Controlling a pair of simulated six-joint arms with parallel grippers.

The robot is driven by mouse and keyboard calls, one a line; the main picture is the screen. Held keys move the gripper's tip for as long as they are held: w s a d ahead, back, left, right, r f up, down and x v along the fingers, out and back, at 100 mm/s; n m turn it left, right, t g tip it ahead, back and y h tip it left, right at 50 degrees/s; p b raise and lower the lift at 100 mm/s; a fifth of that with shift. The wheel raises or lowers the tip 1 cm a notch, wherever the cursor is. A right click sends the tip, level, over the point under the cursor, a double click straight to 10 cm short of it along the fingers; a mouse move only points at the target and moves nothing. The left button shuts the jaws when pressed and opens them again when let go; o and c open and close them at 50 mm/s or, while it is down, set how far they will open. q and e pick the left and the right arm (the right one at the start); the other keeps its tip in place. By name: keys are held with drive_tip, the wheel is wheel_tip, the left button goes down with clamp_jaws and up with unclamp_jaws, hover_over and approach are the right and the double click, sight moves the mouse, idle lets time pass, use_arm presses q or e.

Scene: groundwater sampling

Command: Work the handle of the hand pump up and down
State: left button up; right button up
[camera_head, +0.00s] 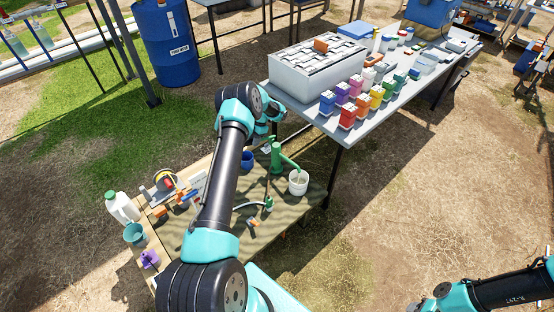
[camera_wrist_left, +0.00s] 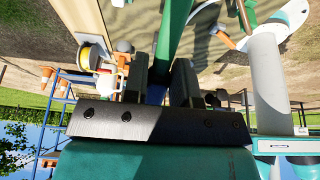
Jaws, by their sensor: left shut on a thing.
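The green hand pump (camera_head: 276,154) stands upright on the low table, its spout reaching over a white bucket (camera_head: 298,182). The pump's top and handle are largely hidden behind my left wrist in the head view. In the left wrist view the green handle (camera_wrist_left: 173,35) runs down between the two dark fingers of my left gripper (camera_wrist_left: 160,72). The gripper is shut on it. My right arm shows at the bottom right of the head view, but its gripper is out of the frame.
A grey table (camera_head: 318,119) with colored bottles and a large cooler (camera_head: 330,70) stands behind. A blue barrel (camera_head: 166,45) stands at the back left.

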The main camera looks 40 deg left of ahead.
use_arm(q)
drive_tip(key=shift+s+a+f+t+h, duration=0.15)
drive_tip(key=shift+s+f+t, duration=0.15)
drive_tip(key=shift+f+t, duration=0.45)
drive_tip(key=shift+s+d+f+t+h, duration=0.1)
drive_tip(key=shift+s+f+t, duration=0.25)
drive_tip(key=shift+f+t, duration=0.35)
drive_tip(key=shift+s+a+f+t+h, duration=0.15)
drive_tip(key=shift+s+f+t, duration=0.15)
drive_tip(key=shift+f+t, duration=0.4)
drive_tip(key=o, duration=0.9)
drive_tip(key=shift+r, duration=0.1)
drive_tip(key=shift+r, duration=0.1)
wheel_tip(320, 180, up, 17)
drive_tip(key=shift+r, duration=0.1)
